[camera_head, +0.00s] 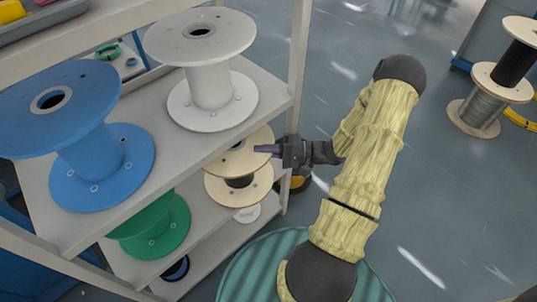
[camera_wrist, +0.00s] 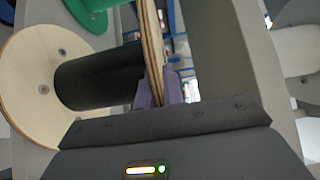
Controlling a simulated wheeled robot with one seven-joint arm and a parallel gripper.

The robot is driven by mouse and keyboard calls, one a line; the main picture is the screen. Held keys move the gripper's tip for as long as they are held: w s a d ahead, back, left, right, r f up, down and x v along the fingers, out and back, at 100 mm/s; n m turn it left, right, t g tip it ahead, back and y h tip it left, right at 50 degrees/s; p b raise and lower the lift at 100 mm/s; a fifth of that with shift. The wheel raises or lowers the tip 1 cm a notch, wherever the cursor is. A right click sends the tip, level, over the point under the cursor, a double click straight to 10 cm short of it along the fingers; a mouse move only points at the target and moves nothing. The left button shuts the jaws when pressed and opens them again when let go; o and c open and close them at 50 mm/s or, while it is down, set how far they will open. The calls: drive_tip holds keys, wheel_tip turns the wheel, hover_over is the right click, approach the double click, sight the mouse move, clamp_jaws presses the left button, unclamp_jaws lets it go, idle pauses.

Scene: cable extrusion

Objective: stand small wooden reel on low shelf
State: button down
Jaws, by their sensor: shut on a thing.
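The small wooden reel (camera_head: 238,190) has two pale flanges and a black-wound core. In the head view it is upright at the right end of the low shelf (camera_head: 205,208), partly hidden by the shelf above; I cannot tell whether its base touches the shelf. My gripper (camera_head: 264,149) reaches in from the right at the upper flange. In the wrist view the reel's black core (camera_wrist: 95,80) lies left of my gripper (camera_wrist: 157,92). Its purple fingers are shut on the rim of the near flange, one on each side.
A green reel (camera_head: 160,228) stands left on the same shelf. A blue reel (camera_head: 100,168) and a white reel (camera_head: 210,90) stand on the shelf above. A shelf post (camera_head: 297,65) rises close to my gripper.

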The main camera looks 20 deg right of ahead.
sight(257, 138)
drive_tip(key=shift+w+a+b, duration=0.15)
drive_tip(key=shift+w+a, duration=0.2)
drive_tip(key=shift+w, duration=0.75)
drive_tip(key=shift+w+a+b, duration=0.15)
drive_tip(key=shift+w+a, duration=0.25)
drive_tip(key=shift+w, duration=0.7)
drive_tip(key=shift+w+a+b, duration=0.15)
drive_tip(key=shift+w+a, duration=0.2)
drive_tip(key=shift+w, duration=0.75)
drive_tip(key=shift+f+b, duration=0.75)
drive_tip(key=shift+f, duration=0.3)
drive_tip(key=shift+s+f, duration=0.1)
drive_tip(key=shift+f, duration=0.25)
drive_tip(key=c, duration=1.5)
unclamp_jaws()
drive_tip(key=shift+o, duration=0.2)
drive_tip(key=shift+d, duration=0.1)
